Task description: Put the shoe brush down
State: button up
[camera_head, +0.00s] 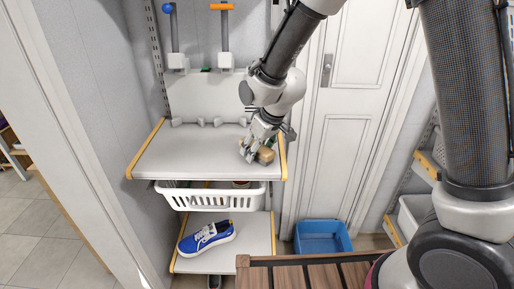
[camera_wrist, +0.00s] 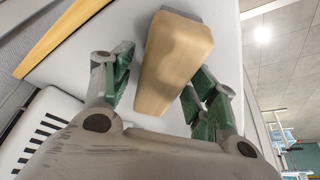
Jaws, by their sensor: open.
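The shoe brush (camera_wrist: 172,62) shows in the wrist view as a pale wooden block on a light shelf surface. In the head view the brush (camera_head: 265,155) lies at the right end of the upper white shelf (camera_head: 185,158), close to its yellow edge. In the head view my gripper (camera_head: 253,153) is low over the shelf, right beside the brush. The bristles are hidden.
A white basket (camera_head: 210,197) hangs under the upper shelf. A blue shoe (camera_head: 207,238) sits on the lower shelf. A blue tub (camera_head: 322,237) stands on the floor at right. A slatted wooden surface (camera_head: 310,275) is in front. The left and middle of the upper shelf are clear.

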jog(key=v, duration=1.2)
jog(key=shift+r, duration=0.25)
jog(key=s+d+r+m, duration=0.2)
jog(key=d+r, duration=0.3)
jog(key=d, duration=0.6)
jog(key=s+d+r+m+h, duration=0.3)
jog(key=s+d+m, duration=0.3)
jog(key=s+d, duration=1.2)
jog(key=shift+d+r+m+t, duration=0.35)
jog(key=shift+d+r, duration=0.2)
jog(key=shift+d, duration=0.55)
jog(key=shift+w, duration=0.1)
